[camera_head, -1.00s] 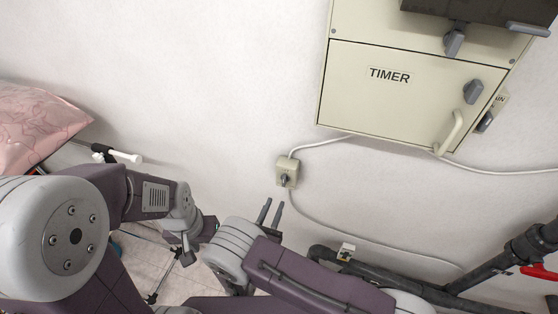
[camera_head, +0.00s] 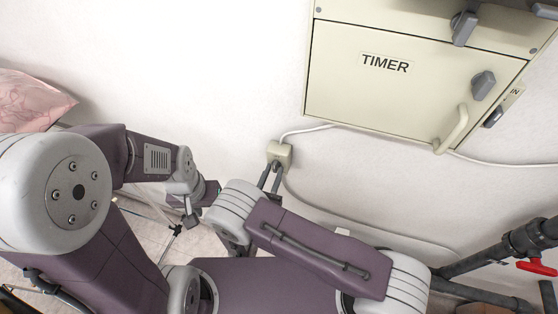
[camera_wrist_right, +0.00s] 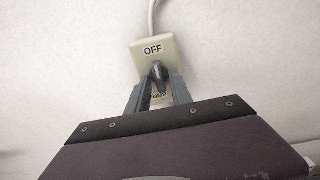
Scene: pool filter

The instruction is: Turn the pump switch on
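The pump switch (camera_head: 279,153) is a small cream box on the white wall in the head view, left of and below the timer cabinet. In the right wrist view the switch box (camera_wrist_right: 138,58) carries an OFF label at its top and a PUMP label lower down. Its dark knob (camera_wrist_right: 158,72) points up toward OFF. My right gripper (camera_wrist_right: 160,84) is open, with one finger on each side of the knob; I cannot tell whether they touch it. In the head view the right gripper (camera_head: 270,176) reaches the box's lower edge.
The timer cabinet (camera_head: 400,85) with knobs and a handle (camera_head: 452,130) hangs at upper right. A white cable joins it to the switch. Dark pipes (camera_head: 500,250) with a red valve handle (camera_head: 537,267) are at lower right. A pink cushion (camera_head: 30,100) lies at far left.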

